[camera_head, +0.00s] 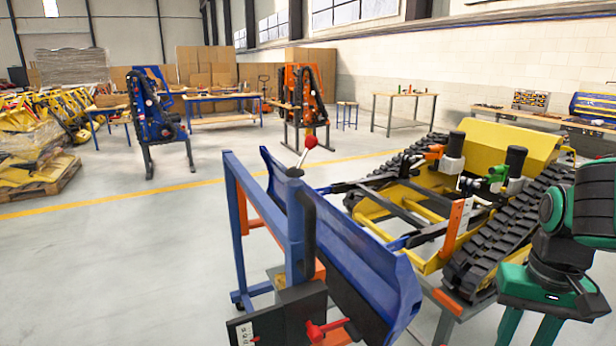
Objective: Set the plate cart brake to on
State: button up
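The plate cart (237,232) has a blue upright frame with casters and carries a wide curved blue plate (365,262). A silver rod with a red knob (310,142) leans up and right from the top of the cart's post. Lower down, a red handle (326,328) sits beside a dark box (290,312) with a white marked label (246,333). I cannot tell which of the two is the brake control, and its setting is not readable. My teal and black arm shows at the right edge, away from the cart; my gripper is not in view.
A yellow tracked carrier (518,150) with black tracks stands just behind and right of the cart. A blue machine (150,115) and an orange one (302,92) stand on stands farther back. The floor left of the cart is clear.

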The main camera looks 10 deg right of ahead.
aim_at(311, 141)
jog(key=u, duration=2.35)
jog(key=k, duration=1.65)
jog(key=z, duration=1.35)
jog(key=i, duration=1)
jog(key=u, duration=0.05)
